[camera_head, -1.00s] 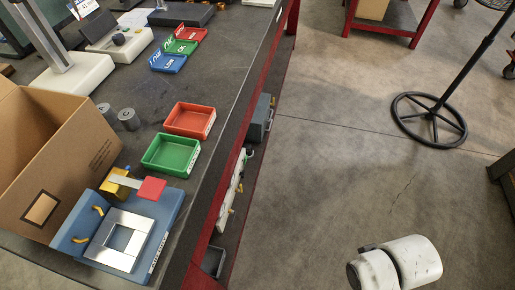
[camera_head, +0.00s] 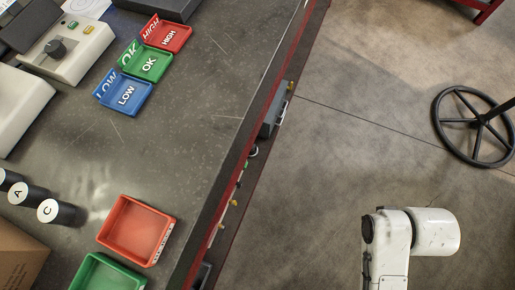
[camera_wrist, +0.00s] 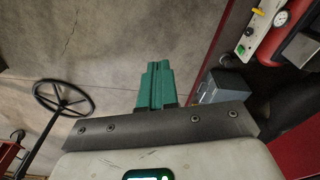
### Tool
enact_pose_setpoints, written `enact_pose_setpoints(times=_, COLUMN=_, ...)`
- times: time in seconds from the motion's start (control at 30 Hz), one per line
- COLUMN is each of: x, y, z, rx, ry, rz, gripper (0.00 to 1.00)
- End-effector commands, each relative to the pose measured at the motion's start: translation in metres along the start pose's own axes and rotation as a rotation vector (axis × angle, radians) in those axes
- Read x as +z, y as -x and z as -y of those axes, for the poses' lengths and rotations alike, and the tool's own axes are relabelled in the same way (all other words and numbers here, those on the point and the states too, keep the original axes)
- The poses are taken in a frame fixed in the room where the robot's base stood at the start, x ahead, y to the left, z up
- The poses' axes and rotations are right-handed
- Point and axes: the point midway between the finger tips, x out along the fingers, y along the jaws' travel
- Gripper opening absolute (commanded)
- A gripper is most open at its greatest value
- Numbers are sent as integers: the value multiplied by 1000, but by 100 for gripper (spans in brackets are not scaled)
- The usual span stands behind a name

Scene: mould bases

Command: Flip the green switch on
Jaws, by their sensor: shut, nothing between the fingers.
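A white control box (camera_head: 66,46) stands on the bench at the upper left of the head view. It carries a black knob (camera_head: 56,48), a small green button or switch (camera_head: 72,24) and a yellow one (camera_head: 88,30). I cannot tell the green one's position. Another tiny green spot (camera_head: 246,165) shows below the bench edge, too small to identify. My gripper (camera_wrist: 157,66) shows in the wrist view, its green fingers together and empty, over the floor and apart from the bench. In the head view only my white arm shows.
A spoked wheel base (camera_head: 440,125) stands at right. Floor between is clear. The wrist view shows a red tank (camera_wrist: 262,38).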

Motion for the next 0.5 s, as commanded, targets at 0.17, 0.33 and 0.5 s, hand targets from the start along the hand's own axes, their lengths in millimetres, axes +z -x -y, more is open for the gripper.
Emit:
enact_pose_setpoints(times=0.17, x=0, y=0, z=0, rx=0, ry=0, rz=1, gripper=0)
enact_pose_setpoints(times=0.33, x=0, y=-2, z=0, rx=-1, ry=0, rz=0, gripper=0)
enact_pose_setpoints(times=0.5, x=-10, y=-35, z=10, rx=-44, ry=-6, rz=-12, gripper=0)
